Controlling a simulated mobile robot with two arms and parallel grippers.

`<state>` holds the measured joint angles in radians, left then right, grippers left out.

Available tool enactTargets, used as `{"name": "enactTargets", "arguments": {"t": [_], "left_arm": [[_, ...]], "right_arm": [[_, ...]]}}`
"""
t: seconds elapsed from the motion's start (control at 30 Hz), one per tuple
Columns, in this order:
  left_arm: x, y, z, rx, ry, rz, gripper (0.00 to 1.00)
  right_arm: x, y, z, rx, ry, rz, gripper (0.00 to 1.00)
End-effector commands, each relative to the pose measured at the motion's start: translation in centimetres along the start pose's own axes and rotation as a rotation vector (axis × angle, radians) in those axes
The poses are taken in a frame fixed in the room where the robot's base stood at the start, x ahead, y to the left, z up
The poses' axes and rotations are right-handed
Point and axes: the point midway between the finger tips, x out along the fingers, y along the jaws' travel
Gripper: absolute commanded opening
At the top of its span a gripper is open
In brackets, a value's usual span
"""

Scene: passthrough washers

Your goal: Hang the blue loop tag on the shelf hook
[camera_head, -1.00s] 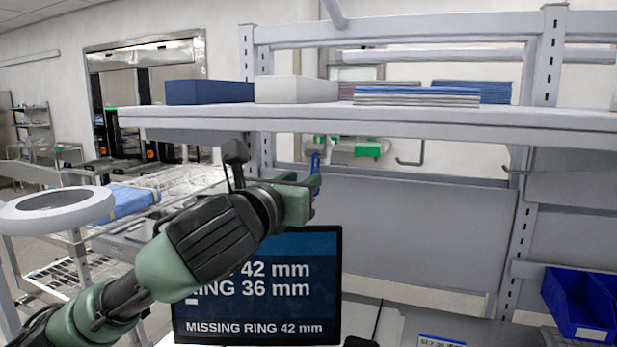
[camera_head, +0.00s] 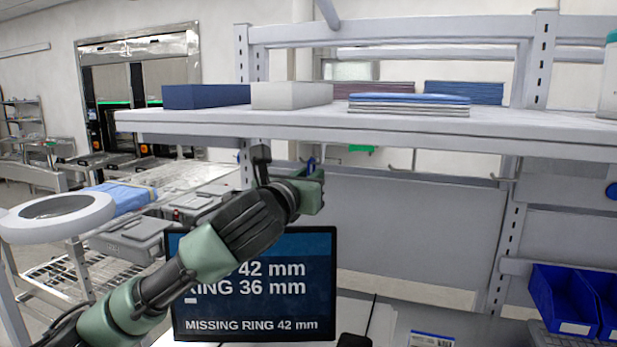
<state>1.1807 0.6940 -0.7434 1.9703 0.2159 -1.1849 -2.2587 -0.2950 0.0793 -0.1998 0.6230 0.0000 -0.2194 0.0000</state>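The blue loop tag (camera_head: 311,164) shows as a small blue piece at the tip of my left gripper (camera_head: 314,187), just under the shelf's front edge. The gripper appears shut on it; the fingers hide most of the tag. One shelf hook (camera_head: 393,172) hangs below the shelf to the right of the gripper, apart from the tag. Another hook (camera_head: 503,181) is farther right, near the upright. The upper parts of the hooks are hidden behind the shelf edge. My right gripper is not in view.
The white shelf (camera_head: 400,125) runs just above the gripper, bearing folded cloth stacks (camera_head: 408,104), a blue box (camera_head: 206,96) and a white box (camera_head: 291,94). A monitor (camera_head: 255,325) stands below the arm. Blue bins (camera_head: 566,300) sit at right. Space between gripper and hooks looks clear.

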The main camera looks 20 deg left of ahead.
Motion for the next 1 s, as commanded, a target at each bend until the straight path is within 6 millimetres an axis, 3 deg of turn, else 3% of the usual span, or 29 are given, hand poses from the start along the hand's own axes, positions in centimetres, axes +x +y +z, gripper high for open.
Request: {"name": "enactTargets", "arguments": {"t": [0.47, 0.5, 0.57, 0.8, 0.9, 1.0], "left_arm": [[-0.01, 0.01, -0.02, 0.000, 0.001, 0.000, 0.00], [-0.01, 0.01, -0.02, 0.000, 0.001, 0.000, 0.13], [-0.02, 0.01, -0.02, 0.000, 0.001, 0.000, 0.30], [-0.02, 0.02, 0.00, 0.000, 0.000, 0.000, 0.30], [-0.02, 0.02, 0.01, 0.000, 0.000, 0.000, 0.55], [-0.02, 0.02, 0.01, 0.000, 0.000, 0.000, 0.59]], "right_arm": [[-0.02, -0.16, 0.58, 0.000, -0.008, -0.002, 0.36], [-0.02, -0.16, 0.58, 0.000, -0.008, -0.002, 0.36], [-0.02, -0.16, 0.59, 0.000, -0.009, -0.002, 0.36], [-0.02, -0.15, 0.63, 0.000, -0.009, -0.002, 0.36], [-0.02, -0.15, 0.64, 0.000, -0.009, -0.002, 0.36], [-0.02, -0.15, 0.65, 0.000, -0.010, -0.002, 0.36]]}}
